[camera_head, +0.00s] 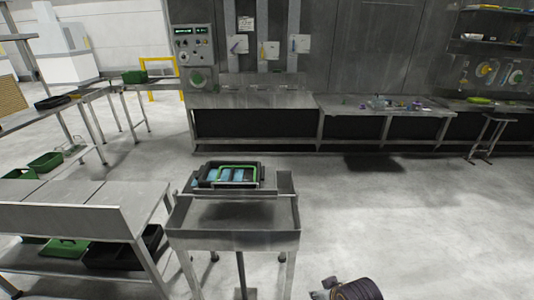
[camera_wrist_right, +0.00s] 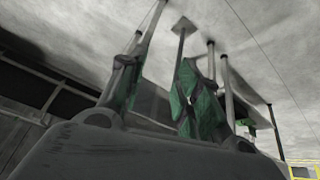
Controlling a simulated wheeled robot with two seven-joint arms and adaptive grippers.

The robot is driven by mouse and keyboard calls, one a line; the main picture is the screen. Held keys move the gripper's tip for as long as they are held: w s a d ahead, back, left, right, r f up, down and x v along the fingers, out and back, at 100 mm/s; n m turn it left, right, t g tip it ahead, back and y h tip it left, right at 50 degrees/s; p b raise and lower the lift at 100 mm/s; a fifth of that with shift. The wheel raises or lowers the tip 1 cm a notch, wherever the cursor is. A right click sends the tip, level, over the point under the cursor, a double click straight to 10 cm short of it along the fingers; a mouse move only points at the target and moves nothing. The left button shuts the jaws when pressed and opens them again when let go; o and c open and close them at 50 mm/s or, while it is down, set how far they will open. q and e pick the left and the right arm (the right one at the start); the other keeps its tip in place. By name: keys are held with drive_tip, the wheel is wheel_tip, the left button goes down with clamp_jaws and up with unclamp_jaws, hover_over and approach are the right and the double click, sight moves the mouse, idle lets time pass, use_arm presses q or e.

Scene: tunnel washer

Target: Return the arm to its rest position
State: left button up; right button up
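My right gripper (camera_wrist_right: 158,85) shows in the right wrist view with its two fingers spread apart. Green patches show on the fingers, and nothing is visible between them. In the head view a dark, ribbed part of my right arm (camera_head: 357,290) shows at the bottom edge, right of the cart. The rest of that arm is out of the picture. My left arm and left gripper are not in view.
A metal cart (camera_head: 236,241) stands ahead, holding a black tray with a green frame (camera_head: 252,184) and blue contents. A metal table (camera_head: 70,222) is at left. A long workbench (camera_head: 372,107) lines the back wall. Floor at right is clear.

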drive_tip(key=s+d+m+g+h, duration=0.1)
drive_tip(key=s+d+m+g, duration=0.1)
drive_tip(key=s+d, duration=0.5)
drive_tip(key=s+a+f+g, duration=0.1)
drive_tip(key=s+f, duration=0.1)
drive_tip(key=f, duration=1.4)
drive_tip(key=s+f, duration=0.2)
drive_tip(key=f, duration=1.5)
drive_tip(key=s+d+f, duration=0.2)
drive_tip(key=s+f, duration=0.8)
drive_tip(key=s, duration=0.1)
drive_tip(key=s+d+f+g, duration=0.1)
drive_tip(key=s+d+f, duration=0.1)
drive_tip(key=s+f, duration=0.8)
drive_tip(key=shift+s+b, duration=0.3)
drive_tip(key=shift+s, duration=0.15)
drive_tip(key=shift+a, duration=0.1)
